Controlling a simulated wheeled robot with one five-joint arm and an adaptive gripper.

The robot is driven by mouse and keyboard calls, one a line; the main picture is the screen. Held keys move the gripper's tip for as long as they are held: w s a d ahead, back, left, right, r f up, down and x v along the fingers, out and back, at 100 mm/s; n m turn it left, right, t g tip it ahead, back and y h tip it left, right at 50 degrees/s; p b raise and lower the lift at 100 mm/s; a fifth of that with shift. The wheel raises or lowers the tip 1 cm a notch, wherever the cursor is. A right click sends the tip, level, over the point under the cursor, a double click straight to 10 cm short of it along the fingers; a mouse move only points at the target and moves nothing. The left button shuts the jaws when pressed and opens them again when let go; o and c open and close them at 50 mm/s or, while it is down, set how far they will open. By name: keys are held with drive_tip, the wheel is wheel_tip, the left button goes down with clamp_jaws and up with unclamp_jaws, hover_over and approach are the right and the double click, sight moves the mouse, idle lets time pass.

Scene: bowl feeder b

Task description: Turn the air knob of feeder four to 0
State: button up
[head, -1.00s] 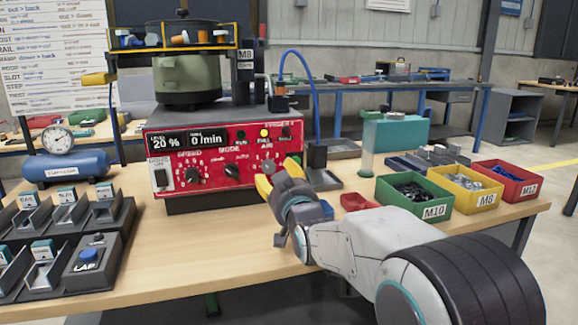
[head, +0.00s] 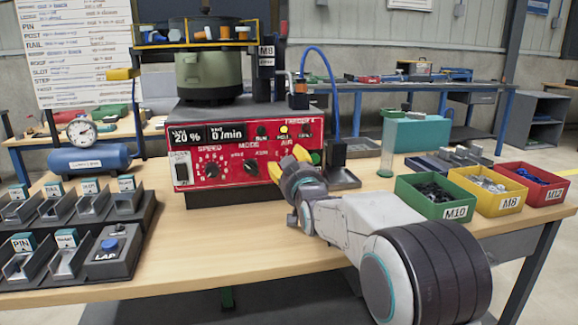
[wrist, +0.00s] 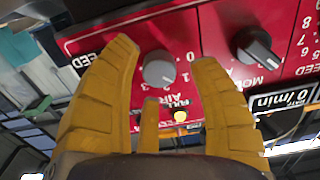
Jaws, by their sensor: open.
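The red panel of the feeder (head: 222,172) stands on the bench in the head view, with a 20 % and a 0/min readout. My gripper (head: 296,158) is in front of the panel's right part and hides the air knob there. In the wrist view the picture is upside down. The grey air knob (wrist: 158,69) shows between the yellow fingers of my gripper (wrist: 165,62), which are open on either side of it. The digits 0 to 3 show around it. I cannot tell for sure where its pointer stands, or whether a finger touches it.
The black mode knob (wrist: 256,48) is close beside one finger; the speed knob (head: 212,170) is further left. A grey tray (head: 343,180) and the M10 bin (head: 409,202) stand right of the panel.

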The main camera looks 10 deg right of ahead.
drive_tip(key=shift+w, duration=0.35)
drive_tip(key=shift+r, duration=0.15)
clamp_jaws()
idle(0.3)
